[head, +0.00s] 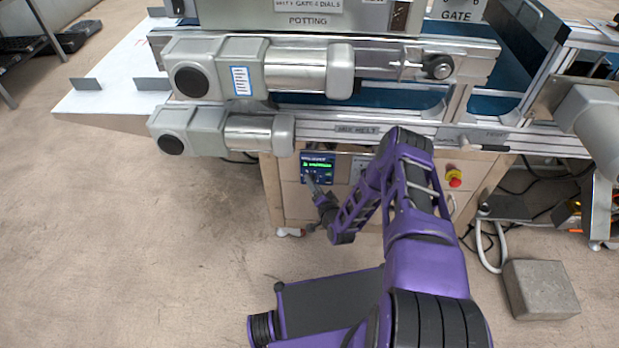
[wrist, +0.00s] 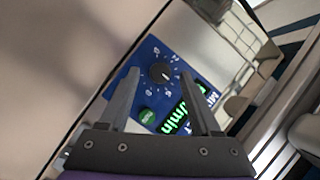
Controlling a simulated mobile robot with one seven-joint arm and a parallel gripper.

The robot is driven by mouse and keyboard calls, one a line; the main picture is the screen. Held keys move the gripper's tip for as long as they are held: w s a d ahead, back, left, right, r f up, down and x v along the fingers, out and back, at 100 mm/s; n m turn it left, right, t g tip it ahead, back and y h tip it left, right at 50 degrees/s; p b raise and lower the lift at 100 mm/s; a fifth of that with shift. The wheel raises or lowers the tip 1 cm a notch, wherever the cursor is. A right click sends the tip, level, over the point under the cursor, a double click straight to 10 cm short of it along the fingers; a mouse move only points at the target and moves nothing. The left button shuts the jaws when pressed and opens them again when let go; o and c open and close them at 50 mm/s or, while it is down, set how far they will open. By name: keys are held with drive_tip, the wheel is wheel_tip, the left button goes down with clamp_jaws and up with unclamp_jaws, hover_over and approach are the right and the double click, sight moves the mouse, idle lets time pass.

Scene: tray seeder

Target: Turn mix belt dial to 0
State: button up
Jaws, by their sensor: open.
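The mix belt dial (wrist: 161,73) is a round black knob with a light pointer mark on a blue panel (wrist: 150,52) with white scale marks. A green button (wrist: 147,116) and a lit green readout (wrist: 176,116) are on the same panel. My gripper (wrist: 172,80) is open, with one finger on either side of the dial in the wrist view. I cannot tell whether the fingers touch it. In the head view my gripper (head: 309,182) is at the small dark panel (head: 319,165) on the machine's front, and the dial is too small or hidden there.
Two grey motors (head: 210,66) (head: 190,131) stick out above the panel. A red and yellow stop button (head: 454,177) is right of my arm. A grey block (head: 540,289) and loose cables lie on the floor at the right. The floor at the left is clear.

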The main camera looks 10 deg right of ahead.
drive_tip(key=shift+w+f, duration=0.1)
drive_tip(key=shift+w, duration=0.2)
drive_tip(key=shift+c, duration=0.2)
clamp_jaws()
